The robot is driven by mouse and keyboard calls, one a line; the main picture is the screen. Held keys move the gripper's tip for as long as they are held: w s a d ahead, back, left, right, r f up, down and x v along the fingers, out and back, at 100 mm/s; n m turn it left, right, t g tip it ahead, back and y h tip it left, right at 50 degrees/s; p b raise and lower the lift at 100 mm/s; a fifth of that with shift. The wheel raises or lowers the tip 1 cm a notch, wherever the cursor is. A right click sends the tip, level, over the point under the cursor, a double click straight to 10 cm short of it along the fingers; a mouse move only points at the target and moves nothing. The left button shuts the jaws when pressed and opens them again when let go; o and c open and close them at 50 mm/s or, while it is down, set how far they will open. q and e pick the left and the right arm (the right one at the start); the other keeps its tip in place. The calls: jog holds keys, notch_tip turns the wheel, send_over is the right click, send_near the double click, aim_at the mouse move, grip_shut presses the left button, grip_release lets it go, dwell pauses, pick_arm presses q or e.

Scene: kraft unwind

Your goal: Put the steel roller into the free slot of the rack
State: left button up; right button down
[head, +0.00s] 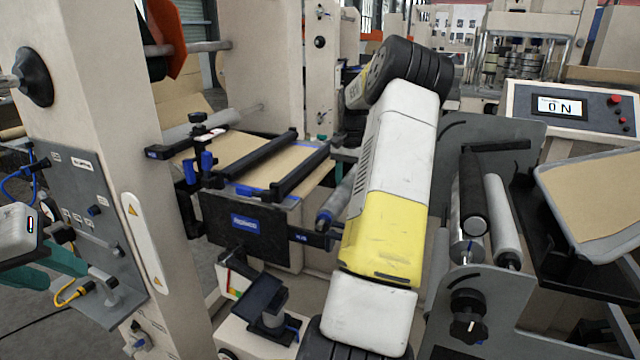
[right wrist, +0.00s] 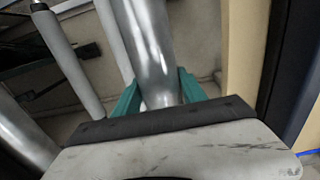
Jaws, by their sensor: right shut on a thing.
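The steel roller (right wrist: 150,45), shiny and bare, runs upward from my right gripper (right wrist: 160,100) in the right wrist view. The teal fingers sit on either side of it, shut on it. In the head view my right arm hides this gripper; a grey cylinder (head: 340,203) shows partly beside the arm, and I cannot tell for sure that it is the same roller. The rack (head: 535,310) at the right has grey side plates and holds a dark-topped roller (head: 472,195) and a pale roller (head: 502,222). Its free slot is not clear. My left gripper (head: 48,272) is at the left edge, teal fingers apart, empty.
The kraft web frame (head: 245,222) with black bars stands left of my right arm. A beige column (head: 95,120) with a cabled panel stands near my left gripper. A control box (head: 575,108) reading ON and a tray (head: 560,178) are at the right.

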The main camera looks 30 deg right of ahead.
jog(key=shift+r, duration=0.2)
jog(key=shift+r, duration=3.6)
